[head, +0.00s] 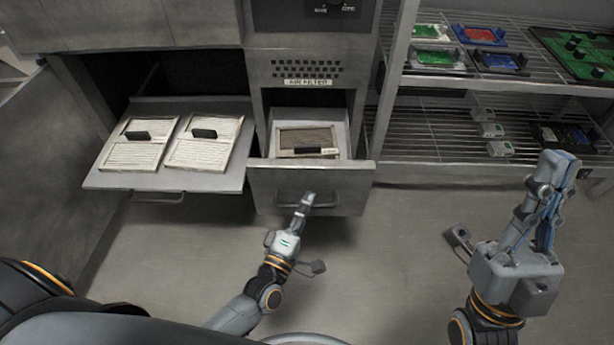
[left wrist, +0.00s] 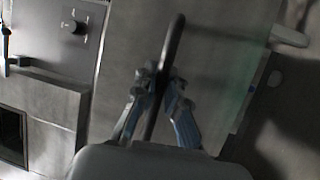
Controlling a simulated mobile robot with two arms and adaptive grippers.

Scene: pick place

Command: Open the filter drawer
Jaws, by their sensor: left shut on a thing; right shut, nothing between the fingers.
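The filter drawer (head: 312,185) under the "AIR FILTER" label stands pulled out of the cabinet. Inside it lies a dirty brownish filter (head: 307,139) with a black handle. My left gripper (head: 306,203) is at the drawer's front, shut on the drawer handle (head: 329,199). In the left wrist view the dark bar of the handle (left wrist: 173,45) runs between the fingers (left wrist: 161,88). My right gripper (head: 560,165) is shut and empty, raised at the right, apart from the drawer.
A pulled-out tray (head: 165,182) on the left holds two clean white filters (head: 205,141). Wire shelves (head: 440,150) at the right carry several small parts and coloured boards. The floor (head: 390,250) before the cabinet is clear.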

